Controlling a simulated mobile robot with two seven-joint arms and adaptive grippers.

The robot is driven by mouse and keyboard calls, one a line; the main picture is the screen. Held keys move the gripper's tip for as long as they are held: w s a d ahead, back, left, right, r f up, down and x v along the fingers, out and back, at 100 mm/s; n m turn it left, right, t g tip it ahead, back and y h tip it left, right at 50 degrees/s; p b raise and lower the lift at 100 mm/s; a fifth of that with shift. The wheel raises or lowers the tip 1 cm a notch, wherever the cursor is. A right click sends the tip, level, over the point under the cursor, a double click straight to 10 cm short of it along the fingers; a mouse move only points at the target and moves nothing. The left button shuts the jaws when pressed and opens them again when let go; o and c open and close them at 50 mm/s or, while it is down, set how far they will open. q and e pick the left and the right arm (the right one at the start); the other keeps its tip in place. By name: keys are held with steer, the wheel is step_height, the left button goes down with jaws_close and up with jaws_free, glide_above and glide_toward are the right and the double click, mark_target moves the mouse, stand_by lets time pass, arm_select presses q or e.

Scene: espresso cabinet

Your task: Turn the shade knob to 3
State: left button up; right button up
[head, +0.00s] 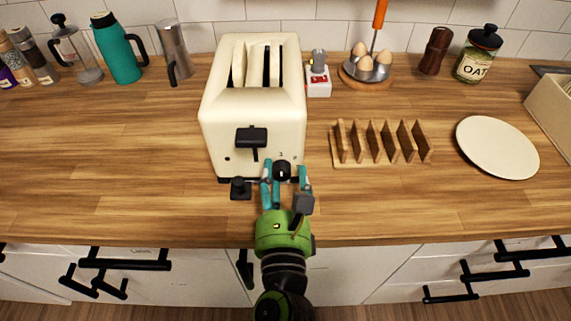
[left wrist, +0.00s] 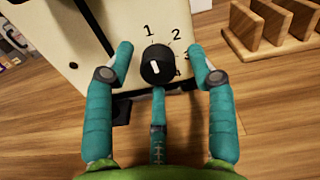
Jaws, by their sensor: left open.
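The cream toaster (head: 222,135) stands on the counter with its front toward me. Its round black shade knob (head: 281,171) is low on the front, right of the black lever (head: 251,137). In the left wrist view the knob (left wrist: 151,52) has a short white mark on its face; which numeral it points to, I cannot tell. Numerals 1, 2 and 4 show around it; the 3 is partly hidden by a finger. My left gripper (head: 284,168) is open, with teal fingers either side of the knob, apparently apart from it, and another finger below. My right gripper is not in view.
A wooden toast rack (head: 380,161) stands right of the toaster, with a cream plate (head: 497,147) beyond it. An egg holder (head: 366,76) and a small white-and-red item (head: 319,81) stand behind.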

arm_select(q)
steer(key=shift+s, duration=0.1)
steer(key=shift+s+a+r, duration=0.1)
steer(key=shift+s+r, duration=0.05)
steer(key=shift+s, duration=0.1)
jaws_close()
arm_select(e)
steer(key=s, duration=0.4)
arm_select(q)
steer(key=shift+r+m+p, duration=0.15)
steer(key=shift+m+p, duration=0.25)
steer(key=shift+p, duration=0.45)
steer(key=m+p, duration=0.8)
steer(key=m, duration=0.1)
steer(key=shift+r+p, duration=0.2)
steer(key=shift+p, duration=0.1)
steer(key=m+p, duration=0.4)
steer(key=m, duration=0.1)
steer(key=shift+w+m, duration=0.1)
steer(key=shift+m, duration=0.2)
steer(key=shift+f+m+p, duration=0.15)
steer(key=shift+m+p, duration=1.4)
steer(key=shift+m, duration=0.55)
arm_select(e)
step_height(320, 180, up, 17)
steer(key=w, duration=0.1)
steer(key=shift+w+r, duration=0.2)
